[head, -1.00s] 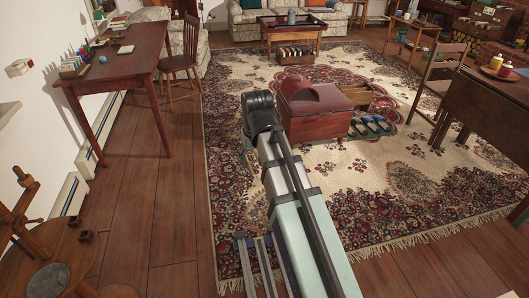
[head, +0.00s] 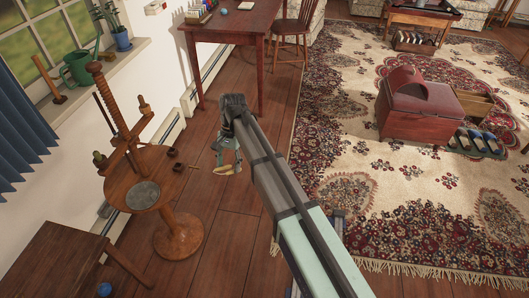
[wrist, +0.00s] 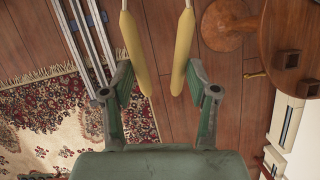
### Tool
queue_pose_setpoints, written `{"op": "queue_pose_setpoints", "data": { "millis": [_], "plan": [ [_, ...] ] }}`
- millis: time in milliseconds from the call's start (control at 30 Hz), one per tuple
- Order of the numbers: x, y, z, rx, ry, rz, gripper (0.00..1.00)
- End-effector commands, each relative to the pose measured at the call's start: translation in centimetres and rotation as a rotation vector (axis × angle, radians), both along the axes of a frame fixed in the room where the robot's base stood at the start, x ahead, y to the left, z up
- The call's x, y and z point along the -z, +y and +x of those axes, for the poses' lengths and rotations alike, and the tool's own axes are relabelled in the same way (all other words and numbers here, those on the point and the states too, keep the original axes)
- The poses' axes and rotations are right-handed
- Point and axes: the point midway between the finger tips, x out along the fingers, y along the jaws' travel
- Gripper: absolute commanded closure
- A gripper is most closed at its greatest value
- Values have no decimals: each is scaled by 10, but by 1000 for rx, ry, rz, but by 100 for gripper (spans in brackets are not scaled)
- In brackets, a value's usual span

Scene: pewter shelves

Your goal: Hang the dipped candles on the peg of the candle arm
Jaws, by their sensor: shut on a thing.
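Two pale yellow dipped candles hang side by side in the wrist view, one on the left (wrist: 143,57) and one on the right (wrist: 183,50). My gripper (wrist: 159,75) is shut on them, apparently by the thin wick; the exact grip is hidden. In the head view my gripper (head: 226,150) is over bare floor with a candle (head: 223,170) showing below it. A wooden stand with a round top (head: 135,190) is to its left, carrying an upright post (head: 118,110) with short wooden parts. I cannot tell which part is the candle arm's peg.
A small wooden table (head: 55,255) stands at the lower left. A red-brown desk (head: 240,22) and chair (head: 295,30) stand behind. A red chest (head: 415,110) sits on the patterned rug (head: 340,150) at right.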

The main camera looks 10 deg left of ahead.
Motion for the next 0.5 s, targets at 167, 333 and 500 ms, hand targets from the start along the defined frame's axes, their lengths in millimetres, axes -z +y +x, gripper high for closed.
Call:
{"op": "queue_pose_setpoints", "data": {
  "millis": [167,333,500],
  "plan": [
    [18,67,-20,277,108,33,75],
    [29,118,-36,606,206,105,75],
    [29,152,-28,993,296,237,75]
  ]
}}
